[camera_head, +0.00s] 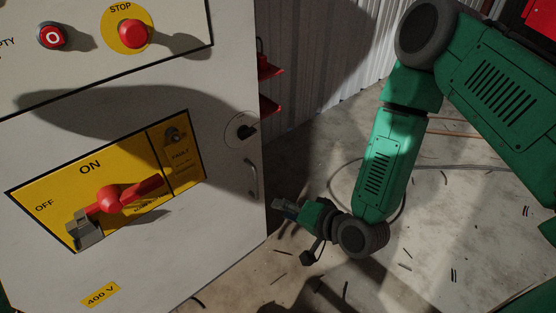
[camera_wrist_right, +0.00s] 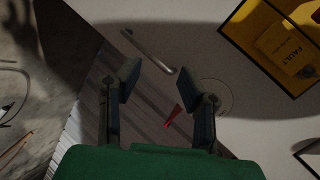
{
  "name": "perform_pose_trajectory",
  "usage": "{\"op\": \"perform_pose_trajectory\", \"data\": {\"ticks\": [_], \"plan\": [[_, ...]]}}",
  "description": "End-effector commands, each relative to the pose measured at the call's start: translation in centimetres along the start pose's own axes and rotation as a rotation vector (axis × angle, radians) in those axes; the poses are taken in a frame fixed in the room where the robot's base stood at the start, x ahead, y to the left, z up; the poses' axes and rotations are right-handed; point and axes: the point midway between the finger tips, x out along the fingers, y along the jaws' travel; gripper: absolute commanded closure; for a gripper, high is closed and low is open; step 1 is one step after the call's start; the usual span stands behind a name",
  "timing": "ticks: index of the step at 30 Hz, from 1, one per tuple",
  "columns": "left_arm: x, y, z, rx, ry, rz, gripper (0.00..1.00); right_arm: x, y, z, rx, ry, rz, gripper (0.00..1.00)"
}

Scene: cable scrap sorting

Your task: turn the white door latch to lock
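The door latch (camera_head: 241,130) sits near the right edge of the white cabinet door, above the door handle. It shows as a pale round plate with a dark knob. In the right wrist view its round plate (camera_wrist_right: 226,99) is partly hidden behind my right-hand finger. My right gripper (camera_head: 284,208) is below and to the right of the latch in the head view, clear of the door. In the right wrist view my right gripper (camera_wrist_right: 157,85) has its two fingers apart with nothing between them. My left gripper is not in view.
A curved door handle (camera_head: 252,178) is below the latch. A red rotary switch (camera_head: 117,196) on a yellow panel and a red stop button (camera_head: 133,33) are to the left. Cable scraps lie on the concrete floor (camera_head: 430,240). Red brackets (camera_head: 268,105) stick out beyond the cabinet edge.

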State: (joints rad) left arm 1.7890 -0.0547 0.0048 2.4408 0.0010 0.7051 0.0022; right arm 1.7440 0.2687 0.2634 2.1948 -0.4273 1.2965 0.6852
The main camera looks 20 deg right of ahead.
Motion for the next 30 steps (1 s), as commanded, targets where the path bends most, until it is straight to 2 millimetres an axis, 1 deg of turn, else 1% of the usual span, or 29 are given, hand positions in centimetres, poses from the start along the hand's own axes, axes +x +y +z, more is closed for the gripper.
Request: {"op": "perform_pose_trajectory", "data": {"ticks": [1,3,6,9,13,17,23,30], "plan": [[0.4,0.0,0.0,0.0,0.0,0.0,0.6,1.1,-2.0,-2.0,0.091,0.067,-0.104,0.66],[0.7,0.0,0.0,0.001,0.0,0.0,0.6,1.7,-4.8,-4.3,0.201,0.134,-0.238,0.66],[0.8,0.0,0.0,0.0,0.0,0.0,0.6,1.8,-7.5,-6.8,0.31,0.192,-0.378,0.66],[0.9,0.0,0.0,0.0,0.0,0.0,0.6,1.6,-8.9,-8.0,0.363,0.215,-0.451,0.66],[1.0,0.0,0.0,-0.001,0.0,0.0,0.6,1.8,-9.3,-8.6,0.38,0.221,-0.476,0.66],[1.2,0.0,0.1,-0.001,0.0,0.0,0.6,2.5,-9.4,-9.0,0.38,0.22,-0.475,0.66],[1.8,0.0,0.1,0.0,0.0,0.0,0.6,4.2,-9.9,-9.7,0.382,0.22,-0.474,0.66],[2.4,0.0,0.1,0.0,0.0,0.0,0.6,6.4,-11.2,-10.1,0.376,0.219,-0.472,0.66]]}}
